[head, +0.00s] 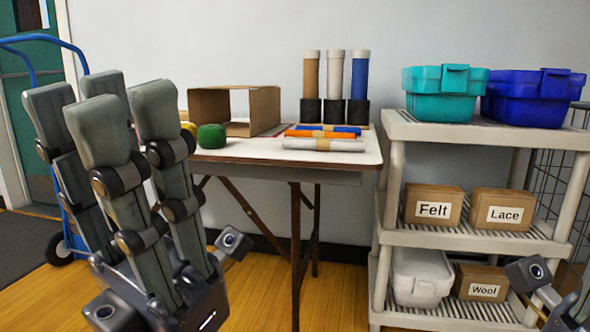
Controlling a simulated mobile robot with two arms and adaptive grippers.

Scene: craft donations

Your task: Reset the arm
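My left gripper (101,112) fills the lower left of the head view. Its grey padded fingers point up and stand apart, with nothing between them that I can see. It is in front of the table's left end and hides part of that end. On the right, only a dark wrist part with a small camera (530,274) shows at the lower right edge, in front of the shelf's lowest level. The fingers of my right gripper are outside the picture.
A table (245,157) holds an open cardboard box (263,108), a green ball (211,137), rolls and upright tubes. A white shelf (450,241) on the right holds teal (440,108) and blue bins (528,112) and labelled boxes. A blue hand truck (75,50) stands behind my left gripper.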

